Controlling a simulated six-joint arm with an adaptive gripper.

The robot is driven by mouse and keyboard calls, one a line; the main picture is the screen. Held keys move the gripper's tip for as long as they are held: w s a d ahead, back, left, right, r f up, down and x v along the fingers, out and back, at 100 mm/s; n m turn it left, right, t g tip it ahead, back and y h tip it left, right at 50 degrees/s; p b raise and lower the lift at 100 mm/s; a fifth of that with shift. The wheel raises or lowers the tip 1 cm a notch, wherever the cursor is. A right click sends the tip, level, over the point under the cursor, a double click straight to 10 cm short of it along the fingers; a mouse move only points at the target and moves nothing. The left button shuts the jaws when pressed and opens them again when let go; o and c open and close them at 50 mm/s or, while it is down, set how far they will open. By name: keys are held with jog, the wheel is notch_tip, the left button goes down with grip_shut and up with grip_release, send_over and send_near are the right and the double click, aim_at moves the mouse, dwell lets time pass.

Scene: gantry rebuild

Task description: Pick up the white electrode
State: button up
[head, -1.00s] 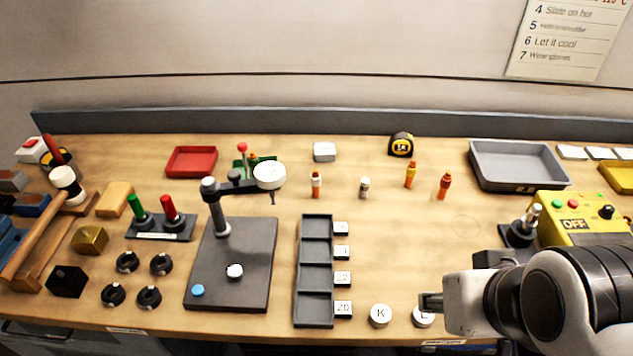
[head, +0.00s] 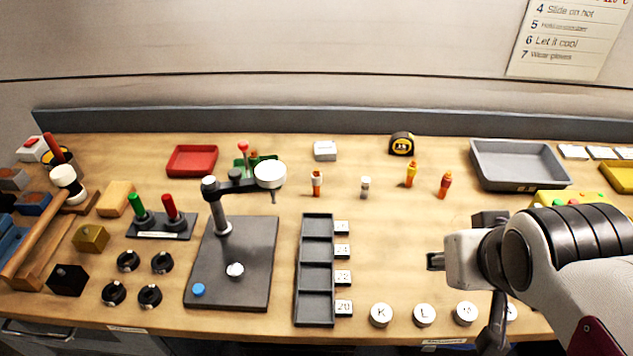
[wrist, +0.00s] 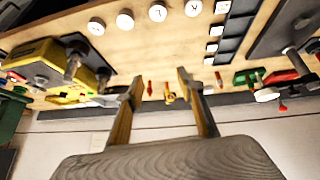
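The white electrode (head: 365,187) is a small pale upright piece with a greyish lower part, in the head view. It stands in the back middle of the bench. My gripper (head: 436,261) is to the right of it and nearer the front edge, clearly apart from it. In the wrist view my gripper (wrist: 160,76) has its two fingers spread with nothing between them. I cannot make out the white electrode for sure in the wrist view.
An orange piece with a white top (head: 317,183) stands left of the electrode; a yellow-orange one (head: 411,174) and an orange-red one (head: 445,185) stand right. A grey tray (head: 520,183) is at back right. Bare wood lies between electrode and gripper.

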jog(key=w+a+f+n+t+y, duration=0.15)
jog(key=w+n+t, duration=0.25)
jog(key=w, duration=1.9)
jog(key=n+y, duration=0.4)
jog(key=y, duration=0.4)
send_near(316, 183)
jog(key=shift+g, duration=0.3)
jog(key=w, duration=0.4)
jog(key=shift+d+f, duration=0.15)
jog(key=shift+d, duration=0.1)
jog(key=shift+a+f+y, duration=0.2)
jog(key=shift+a+y, duration=0.15)
jog(key=shift+s, duration=0.1)
jog(key=shift+x, duration=1.35)
